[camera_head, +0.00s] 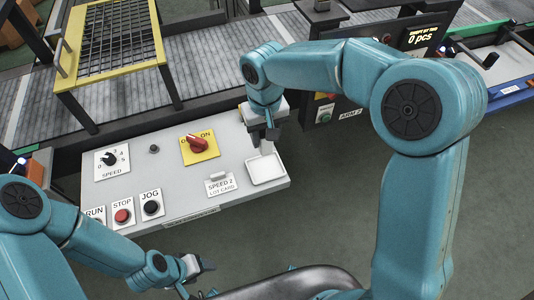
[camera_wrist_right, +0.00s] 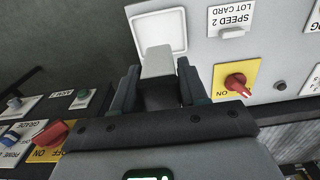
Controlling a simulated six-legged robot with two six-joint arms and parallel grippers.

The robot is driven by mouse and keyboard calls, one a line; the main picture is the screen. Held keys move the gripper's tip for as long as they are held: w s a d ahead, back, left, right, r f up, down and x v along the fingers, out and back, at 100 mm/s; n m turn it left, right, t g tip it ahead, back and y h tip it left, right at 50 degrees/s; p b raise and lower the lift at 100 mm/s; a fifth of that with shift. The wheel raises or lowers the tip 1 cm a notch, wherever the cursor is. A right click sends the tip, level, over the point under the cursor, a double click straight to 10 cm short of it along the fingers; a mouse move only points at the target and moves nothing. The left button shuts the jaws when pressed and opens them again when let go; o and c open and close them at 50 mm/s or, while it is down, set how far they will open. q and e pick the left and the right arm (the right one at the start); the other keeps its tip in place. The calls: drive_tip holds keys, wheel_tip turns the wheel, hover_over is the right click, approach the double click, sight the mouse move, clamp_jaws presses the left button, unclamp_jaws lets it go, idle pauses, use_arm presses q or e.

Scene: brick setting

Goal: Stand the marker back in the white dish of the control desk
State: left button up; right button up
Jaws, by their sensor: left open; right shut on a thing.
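The white dish (camera_head: 281,178) is a shallow square tray at the right end of the control desk (camera_head: 230,203). It also shows at the top of the right wrist view (camera_wrist_right: 174,21). My right gripper (camera_head: 264,135) points down just behind the dish. It is shut on the marker, whose pale, blocky end (camera_wrist_right: 158,62) shows between the fingers in the right wrist view and overlaps the dish's near edge there. I cannot tell whether the marker touches the dish. My left gripper (camera_head: 203,266) is open and empty, low in front of the desk.
The desk carries a red switch (camera_head: 198,144) on a yellow plate, a speed dial (camera_head: 109,158), several push buttons and a lot card (camera_head: 220,184) close left of the dish. A conveyor (camera_head: 215,65) runs behind. Open floor (camera_head: 335,215) lies right of the desk.

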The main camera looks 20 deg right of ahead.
sight(266, 154)
drive_tip(key=f, duration=0.2)
drive_tip(key=shift+s+a+f, duration=0.15)
drive_tip(key=shift+s+f, duration=0.15)
drive_tip(key=shift+f, duration=0.1)
drive_tip(key=shift+w+f, duration=0.2)
drive_tip(key=shift+f, duration=2.3)
drive_tip(key=shift+f, duration=0.1)
drive_tip(key=shift+f, duration=0.15)
drive_tip(key=o, duration=0.8)
drive_tip(key=shift+o, duration=0.2)
drive_tip(key=shift+r, duration=0.2)
wheel_tip(266, 154, up, 12)
drive_tip(key=shift+r, duration=0.1)
drive_tip(key=shift+s, duration=0.1)
